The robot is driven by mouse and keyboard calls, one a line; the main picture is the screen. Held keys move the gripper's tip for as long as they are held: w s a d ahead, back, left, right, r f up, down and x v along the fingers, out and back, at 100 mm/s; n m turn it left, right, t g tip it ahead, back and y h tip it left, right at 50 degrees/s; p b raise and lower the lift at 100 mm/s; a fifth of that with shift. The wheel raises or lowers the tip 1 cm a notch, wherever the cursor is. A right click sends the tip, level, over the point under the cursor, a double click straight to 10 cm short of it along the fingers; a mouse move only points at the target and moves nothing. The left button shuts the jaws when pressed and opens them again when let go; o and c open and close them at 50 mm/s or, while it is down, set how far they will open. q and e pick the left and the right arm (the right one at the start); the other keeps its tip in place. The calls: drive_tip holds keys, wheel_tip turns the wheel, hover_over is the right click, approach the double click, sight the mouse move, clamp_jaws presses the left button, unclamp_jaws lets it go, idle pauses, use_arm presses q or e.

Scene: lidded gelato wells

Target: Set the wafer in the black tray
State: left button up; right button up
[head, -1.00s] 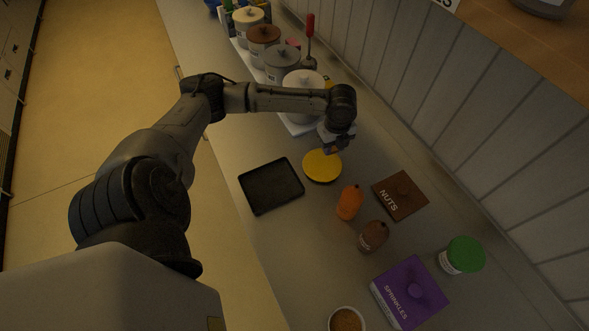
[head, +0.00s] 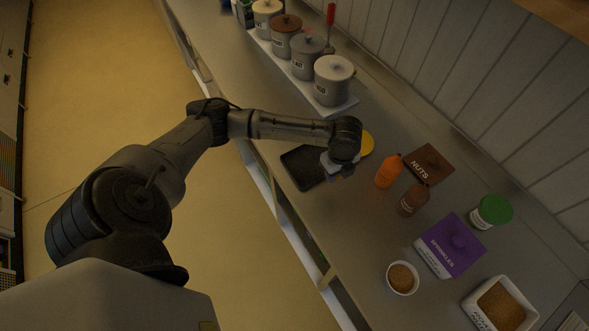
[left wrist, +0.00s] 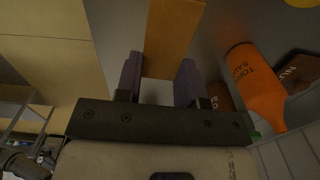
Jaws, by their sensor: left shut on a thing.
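My left gripper (head: 342,174) is above the counter, over or beside the right end of the black tray (head: 300,169). The arm hides the tray's right part. In the left wrist view the same gripper (left wrist: 159,82) has its two purple-grey fingers on a flat tan-orange wafer (left wrist: 172,40), which reaches up out of the picture. The wafer is hard to make out in the head view, and I cannot tell its height above the tray. My right gripper is not in view.
A yellow disc (head: 367,143) lies behind my wrist. An orange bottle (head: 388,171) and a brown bottle (head: 413,199) stand close to the right, with the nuts box (head: 429,165) beyond. Lidded wells (head: 332,82) stand at the back.

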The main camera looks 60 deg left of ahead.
use_arm(q)
drive_tip(key=a, duration=0.1)
drive_tip(key=a+f, duration=0.1)
drive_tip(key=a, duration=0.1)
drive_tip(key=shift+s+f+n, duration=0.3)
drive_tip(key=shift+f, duration=0.05)
hover_over(303, 175)
wheel_tip(303, 175, down, 5)
drive_tip(key=shift+p, duration=0.3)
drive_tip(key=shift+f, duration=2.05)
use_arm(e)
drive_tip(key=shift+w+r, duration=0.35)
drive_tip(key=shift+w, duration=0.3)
use_arm(q)
drive_tip(key=shift+f, duration=0.1)
drive_tip(key=o, duration=0.6)
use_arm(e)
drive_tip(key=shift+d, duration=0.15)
